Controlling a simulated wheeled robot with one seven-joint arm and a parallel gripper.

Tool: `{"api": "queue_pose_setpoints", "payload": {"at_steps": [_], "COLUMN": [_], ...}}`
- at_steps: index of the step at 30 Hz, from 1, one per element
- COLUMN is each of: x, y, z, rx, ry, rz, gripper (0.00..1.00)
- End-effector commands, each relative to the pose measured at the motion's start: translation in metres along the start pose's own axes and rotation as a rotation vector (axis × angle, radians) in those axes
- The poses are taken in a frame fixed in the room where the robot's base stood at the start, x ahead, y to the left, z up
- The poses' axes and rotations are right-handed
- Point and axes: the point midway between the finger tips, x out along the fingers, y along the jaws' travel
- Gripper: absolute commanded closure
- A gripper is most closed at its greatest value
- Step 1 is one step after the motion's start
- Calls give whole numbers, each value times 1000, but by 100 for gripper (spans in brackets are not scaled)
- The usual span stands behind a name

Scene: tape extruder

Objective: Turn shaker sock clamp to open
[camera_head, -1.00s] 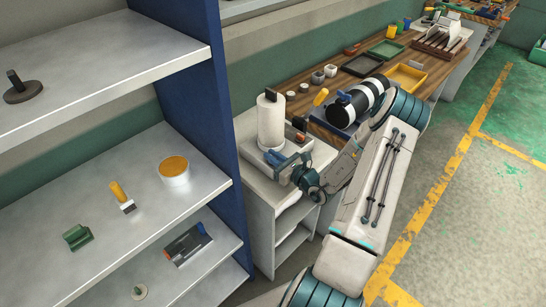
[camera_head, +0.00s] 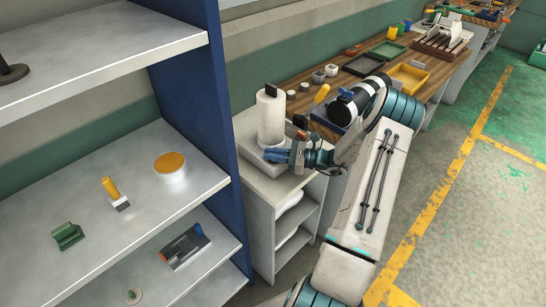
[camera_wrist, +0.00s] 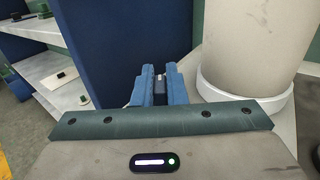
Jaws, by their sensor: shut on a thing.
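A white upright cylinder (camera_head: 271,118) with a dark tab on top stands on a pale square base (camera_head: 256,150) on the small cabinet. It is the shaker; it also fills the right of the wrist view (camera_wrist: 250,45). My gripper (camera_head: 270,156) is low beside the cylinder at its front, with blue fingers pointing left. In the wrist view my gripper (camera_wrist: 159,78) is shut on a small grey-blue part (camera_wrist: 160,74), seemingly the sock clamp, left of the cylinder. The fingers hide most of this part, so its turned angle cannot be told.
A blue shelf upright (camera_head: 196,90) stands close left of the cabinet (camera_head: 262,225). Shelves left hold an orange-topped tub (camera_head: 170,166) and a green block (camera_head: 67,235). The floor right is clear.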

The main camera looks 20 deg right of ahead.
Motion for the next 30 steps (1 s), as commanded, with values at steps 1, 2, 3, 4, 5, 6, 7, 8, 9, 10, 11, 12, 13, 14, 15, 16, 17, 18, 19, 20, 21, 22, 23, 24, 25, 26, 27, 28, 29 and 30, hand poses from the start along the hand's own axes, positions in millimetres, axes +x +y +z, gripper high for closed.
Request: {"api": "queue_pose_setpoints", "payload": {"at_steps": [1, 2, 3, 4, 5, 6, 7, 8, 9, 10, 11, 12, 13, 14, 15, 16, 17, 18, 19, 20, 21, 22, 23, 24, 25, 26, 27, 28, 29, 30], "x": [0, 0, 0, 0, 0, 0, 0, 0, 0, 0, 0, 0, 0, 0, 0, 0, 0, 0, 0, 0, 0, 0, 0, 0, 0, 0, 0, 0, -1, -2], "y": [-1, -1, -1, -1, 0, 0, 0, 0, 0, 0, 0, 0, 0, 0, 0, 0, 0, 0, -1, 0, 0, 0, 0, 0, 0, 0, 0, 0, 0, 0], "z": [-1, 0, 0, 0, 0, 0, 0, 1, 1, 1, 1, 1, 1, 1, 1, 1, 1, 1, 1, 1, 1, 1, 1, 1, 1, 1, 1, 0, 0, 0], "rx": [-2, -2, -1, -1, -1, -1, -1, -1, -1, -1, -1, -1, -1, -1, -1, -1, -1, -1, -1, -1, -1, -1, -1, -1, -1, -1, -1, -1, -1, -1], "ry": [-1, -1, -1, -1, -1, -2, -2, -2, -2, -2, -2, -2, -2, -2, -2, -2, -3, -3, -3, -2, -2, -2, -2, -2, -2, -2, -2, -2, -1, -1], "rz": [11, 18, 26, 31, 34, 38, 39, 40, 41, 42, 42, 41, 41, 41, 41, 41, 41, 41, 41, 41, 41, 41, 41, 41, 41, 41, 41, 41, 41, 40], "gripper": [100, 100, 100, 100, 100, 100, 100, 100, 100, 100, 100, 100, 100, 100, 100, 100, 100, 85, 77, 69, 66, 66, 66, 66, 66, 66, 66, 66, 66, 66]}}
